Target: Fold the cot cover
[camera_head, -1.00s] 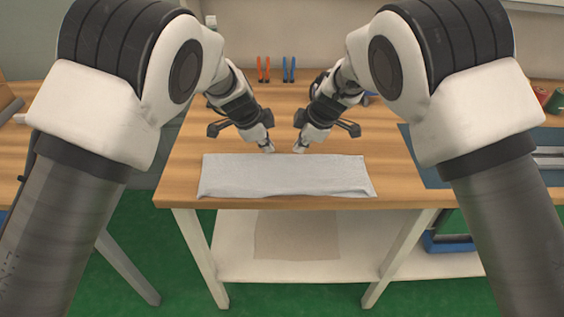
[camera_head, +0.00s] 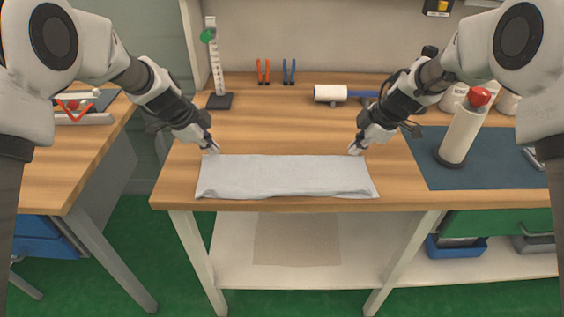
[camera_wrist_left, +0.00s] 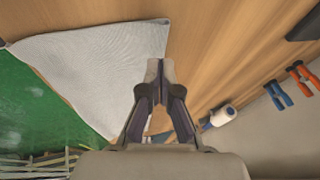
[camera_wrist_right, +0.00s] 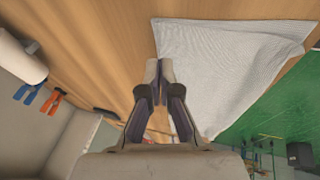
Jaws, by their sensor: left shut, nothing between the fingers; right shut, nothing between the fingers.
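The cot cover (camera_head: 285,177) is a light grey cloth lying as a wide, flat strip along the front edge of the wooden table. My left gripper (camera_head: 213,149) is shut and empty at the cover's back left corner. In the left wrist view its fingertips (camera_wrist_left: 160,62) are beside the cloth (camera_wrist_left: 95,75). My right gripper (camera_head: 354,151) is shut and empty at the back right corner. In the right wrist view its fingertips (camera_wrist_right: 159,62) are beside the cloth's (camera_wrist_right: 225,70) corner. I cannot tell whether either touches the cloth.
Behind the cover the wooden table (camera_head: 275,120) is bare. A stand (camera_head: 217,75), orange pliers (camera_head: 263,72), blue pliers (camera_head: 289,72) and a white roller (camera_head: 331,93) are at the back. A white bottle with a red cap (camera_head: 462,130) stands on a dark mat (camera_head: 425,150) at right.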

